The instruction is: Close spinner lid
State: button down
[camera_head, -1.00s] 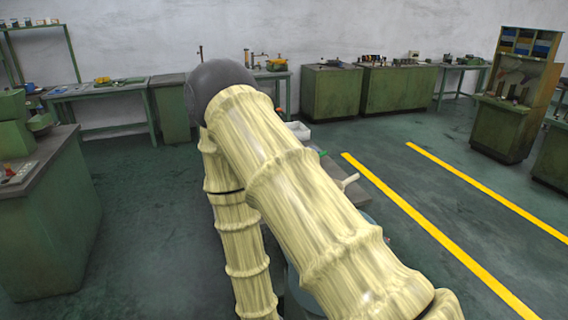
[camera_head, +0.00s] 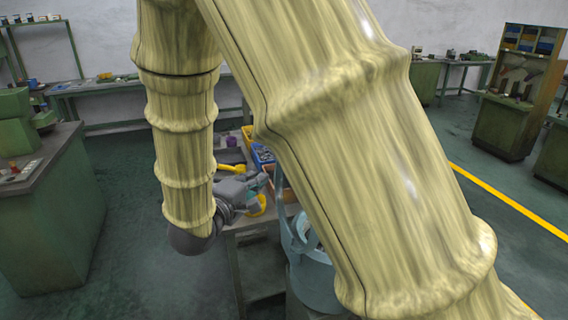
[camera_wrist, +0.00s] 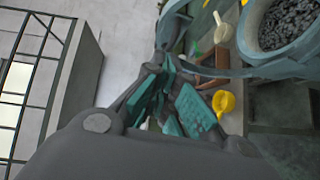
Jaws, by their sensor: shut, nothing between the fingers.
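The spinner (camera_head: 313,285) is a light blue-grey round machine at the lower middle of the head view, mostly hidden behind my arm. In the wrist view its open bowl (camera_wrist: 252,35) holds dark granules at the upper right. A thin blue-grey curved band (camera_wrist: 222,72), which looks like the lid seen edge-on, reaches left from the bowl; its upright part shows in the head view (camera_head: 285,205). My gripper (camera_head: 258,188) is left of the spinner, near the lid. In the wrist view my gripper (camera_wrist: 172,92) has its teal-padded fingers shut and empty; contact with the lid is unclear.
A workbench (camera_head: 250,225) beside the spinner carries a yellow cup (camera_wrist: 224,102), a white scoop (camera_wrist: 222,30), a purple cup (camera_head: 232,141) and blue and yellow bins. A green cabinet (camera_head: 55,220) stands at left. Open floor lies between it and the bench.

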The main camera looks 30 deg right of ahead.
jog(key=shift+s+d+p+x, duration=0.35)
jog(key=shift+p+x, duration=0.55)
jog(key=shift+x, duration=1.2)
jog(key=shift+s+d+p+x, duration=0.15)
jog(key=shift+s+p+x, duration=0.5)
jog(key=shift+x, duration=1.5)
jog(key=shift+s+d+p+x, duration=0.3)
jog(key=shift+p+x, duration=0.8)
jog(key=shift+x, duration=1)
jog(key=shift+d, duration=0.1)
